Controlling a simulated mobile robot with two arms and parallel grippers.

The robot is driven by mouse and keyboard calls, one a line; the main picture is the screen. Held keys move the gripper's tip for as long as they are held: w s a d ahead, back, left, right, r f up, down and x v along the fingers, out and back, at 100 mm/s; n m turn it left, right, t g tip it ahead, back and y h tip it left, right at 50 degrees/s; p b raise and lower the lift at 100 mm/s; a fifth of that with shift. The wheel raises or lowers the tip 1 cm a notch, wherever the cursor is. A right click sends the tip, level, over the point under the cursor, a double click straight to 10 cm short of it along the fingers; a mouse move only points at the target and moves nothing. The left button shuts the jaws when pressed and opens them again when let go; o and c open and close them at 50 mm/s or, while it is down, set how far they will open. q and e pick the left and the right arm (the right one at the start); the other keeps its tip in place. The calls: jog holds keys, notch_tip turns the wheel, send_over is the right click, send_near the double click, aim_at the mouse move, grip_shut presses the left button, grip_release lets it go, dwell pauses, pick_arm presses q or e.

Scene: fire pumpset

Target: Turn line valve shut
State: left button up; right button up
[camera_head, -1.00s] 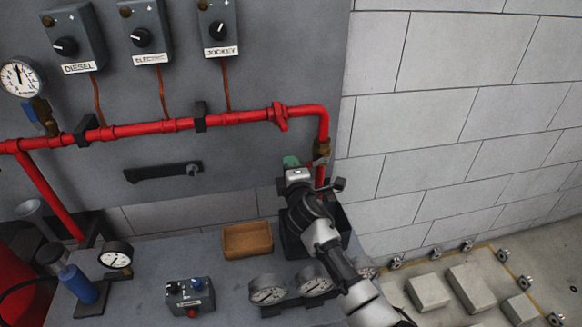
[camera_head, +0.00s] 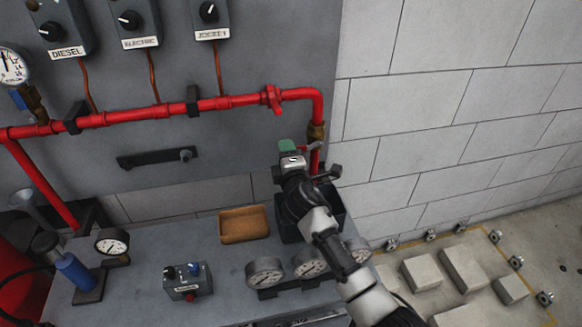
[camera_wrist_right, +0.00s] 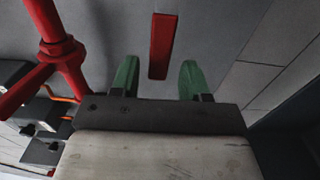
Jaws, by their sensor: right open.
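The red pipe (camera_head: 230,101) runs along the grey panel and turns down at its right end, where a brass valve body (camera_head: 316,131) sits. A small red lever (camera_head: 312,147) shows just below the brass part, partly hidden by my right gripper (camera_head: 288,146). In the right wrist view, my right gripper (camera_wrist_right: 158,80) is open, with two green fingers. A flat red bar, seemingly the lever (camera_wrist_right: 162,45), appears between and just beyond the fingertips, with gaps on both sides. I cannot tell its depth. My left gripper is not in view.
A red cross-shaped fitting (camera_head: 272,98) is on the pipe, left of the bend. Below are a bench with a tan tray (camera_head: 244,224), a dark bin (camera_head: 333,205), gauges (camera_head: 265,271) and a switch box (camera_head: 187,281). A block wall (camera_head: 440,110) stands at right.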

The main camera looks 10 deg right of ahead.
jog(key=s, duration=0.9)
jog(key=shift+s+d, duration=0.15)
jog(key=shift+s, duration=0.1)
